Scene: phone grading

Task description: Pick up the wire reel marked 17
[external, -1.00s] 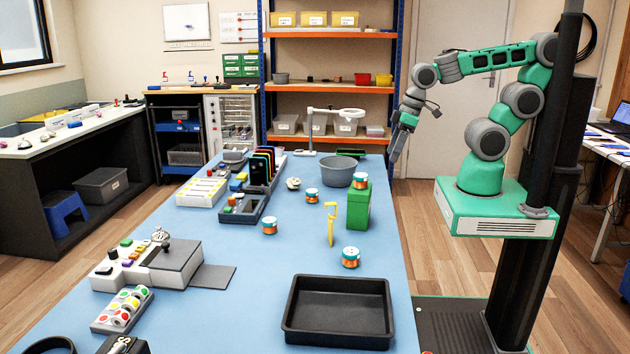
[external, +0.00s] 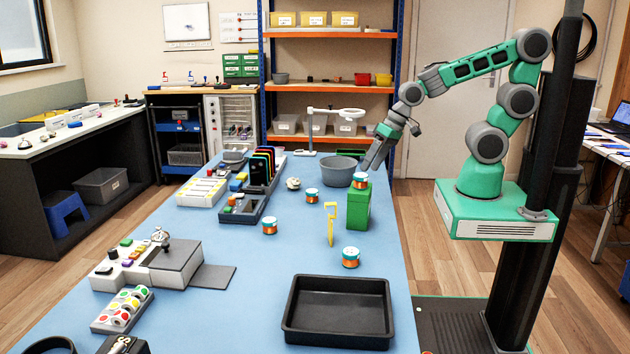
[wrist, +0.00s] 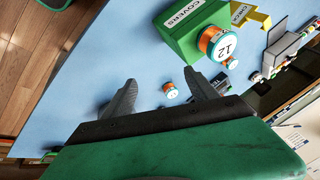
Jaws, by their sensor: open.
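One reel (external: 360,180) stands on a green box (external: 358,208); others stand on the blue table, one behind left (external: 312,195), one further left (external: 269,226), one near the tray (external: 350,257). In the wrist view the large reel (wrist: 218,44) by the COVERS box (wrist: 186,36) has a label that looks like 12. Smaller reels (wrist: 171,91) (wrist: 232,62) have labels too small to read. I cannot make out a 17. My gripper (external: 369,167) is open and empty, above and behind the green box; its fingers (wrist: 160,79) show apart in the wrist view.
A grey bowl (external: 339,172) is just left of my gripper. A yellow tool (external: 330,224) stands left of the green box. A black tray (external: 338,338) lies at the front. Button panels and device racks (external: 246,200) fill the left side. The table's right edge is mostly clear.

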